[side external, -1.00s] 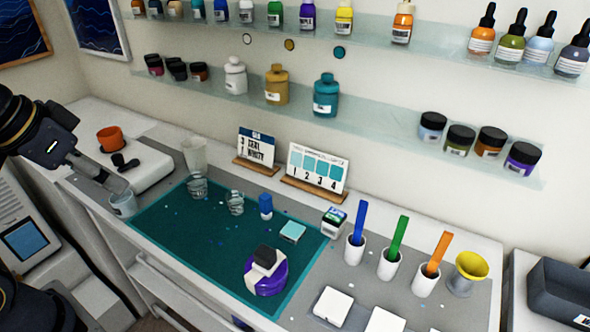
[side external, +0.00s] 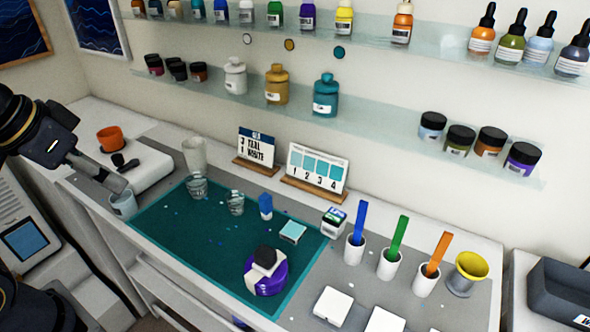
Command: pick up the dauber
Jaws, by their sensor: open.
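My gripper (side external: 112,178) is at the left, open, with its fingers close above a pale blue cup (side external: 123,205) at the bench's front edge. The picture does not show clearly which thing is the dauber. A small blue upright piece (side external: 265,207) stands on the teal mat (side external: 190,238), near its back edge. A round purple piece with a white band and a dark knob (side external: 265,272) sits nearer the front of the mat. Both are well to the right of my gripper and apart from it.
Clear cups (side external: 197,187) stand at the mat's left end. White holders with coloured sticks (side external: 397,240) stand right. The mat's middle is mostly clear.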

